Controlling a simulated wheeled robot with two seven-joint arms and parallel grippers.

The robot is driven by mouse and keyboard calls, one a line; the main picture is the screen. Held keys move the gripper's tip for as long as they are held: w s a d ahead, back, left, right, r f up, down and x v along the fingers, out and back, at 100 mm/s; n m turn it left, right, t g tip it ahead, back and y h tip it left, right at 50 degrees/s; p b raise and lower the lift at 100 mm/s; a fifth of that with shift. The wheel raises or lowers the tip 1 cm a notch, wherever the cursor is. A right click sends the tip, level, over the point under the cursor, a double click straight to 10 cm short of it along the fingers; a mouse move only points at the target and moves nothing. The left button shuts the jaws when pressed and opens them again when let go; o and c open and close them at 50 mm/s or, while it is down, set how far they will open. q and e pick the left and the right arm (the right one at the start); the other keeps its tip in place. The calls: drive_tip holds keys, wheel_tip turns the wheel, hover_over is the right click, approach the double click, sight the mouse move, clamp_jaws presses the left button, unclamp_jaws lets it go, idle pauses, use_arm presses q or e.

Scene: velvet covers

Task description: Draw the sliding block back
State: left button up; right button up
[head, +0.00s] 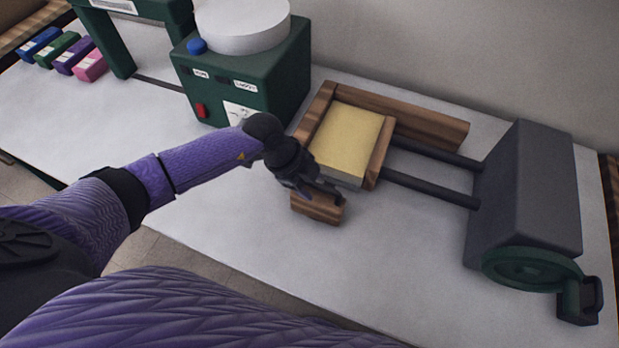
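A wooden block (378,160) stands at the right side of a yellow-topped stack (347,138), at the end of two dark rods (430,188). I take it to be the sliding block. The rods run right into a dark grey housing (527,190) with a green handwheel (530,267) and crank on its front. A wooden frame (313,112) borders the stack at the left and back. My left gripper (325,197) is at the stack's front left corner, above a short wooden piece (315,208). Its fingers point right; their gap is unclear. My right gripper is out of view.
A green machine (270,85) with a white round top (242,25) stands behind my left gripper. A green arch (110,45) and several coloured boxes (65,55) are at the back left. The white tabletop (390,265) is clear in front of the rods.

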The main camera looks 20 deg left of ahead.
use_arm(q)
drive_tip(key=p+v, duration=0.2)
drive_tip(key=v, duration=0.8)
drive_tip(key=shift+p, duration=0.3)
drive_tip(key=shift+f, duration=0.1)
